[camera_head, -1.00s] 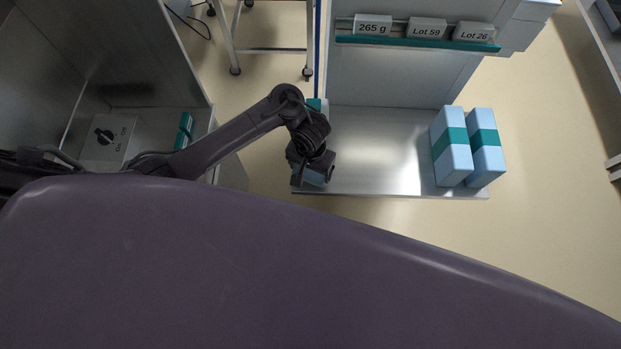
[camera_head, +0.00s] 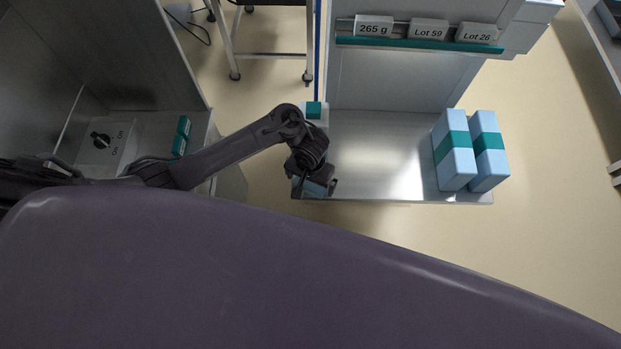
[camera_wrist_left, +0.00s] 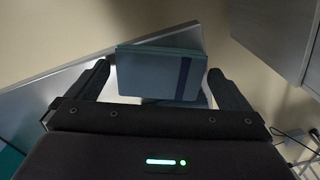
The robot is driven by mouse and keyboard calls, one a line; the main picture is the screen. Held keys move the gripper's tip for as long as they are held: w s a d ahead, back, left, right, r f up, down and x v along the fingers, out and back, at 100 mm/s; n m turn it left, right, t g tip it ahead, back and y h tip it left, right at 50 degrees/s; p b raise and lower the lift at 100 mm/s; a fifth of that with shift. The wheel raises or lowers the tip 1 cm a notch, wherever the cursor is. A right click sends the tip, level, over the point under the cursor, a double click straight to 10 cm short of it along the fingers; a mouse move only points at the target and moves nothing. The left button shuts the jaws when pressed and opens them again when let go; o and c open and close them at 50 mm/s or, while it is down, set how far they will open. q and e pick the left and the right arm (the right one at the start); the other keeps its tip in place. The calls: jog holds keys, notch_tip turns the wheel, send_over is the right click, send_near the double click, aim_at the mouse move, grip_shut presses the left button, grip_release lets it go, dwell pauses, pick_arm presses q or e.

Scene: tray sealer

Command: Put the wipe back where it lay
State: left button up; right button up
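The wipe (camera_head: 314,189) is a folded blue cloth at the front left corner of the steel shelf (camera_head: 375,150). In the left wrist view the wipe (camera_wrist_left: 160,75) shows a dark blue stripe and lies between my fingertips. My left gripper (camera_head: 315,187) is at the wipe, pointing down over that corner. Its fingers (camera_wrist_left: 160,85) stand apart on both sides of the wipe, with narrow gaps visible. The arm hides part of the wipe in the head view. I cannot tell for certain whether the wipe rests fully on the steel. My right gripper is not in view.
Two light blue packs with teal bands (camera_head: 454,150) stand at the shelf's right end. A small teal-topped item (camera_head: 314,110) is at its back left. The shelf's middle is clear.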

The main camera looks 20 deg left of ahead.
pick_arm(q)
notch_tip(320, 180, up, 12)
jog(key=p, duration=0.7)
jog(key=shift+r, duration=0.2)
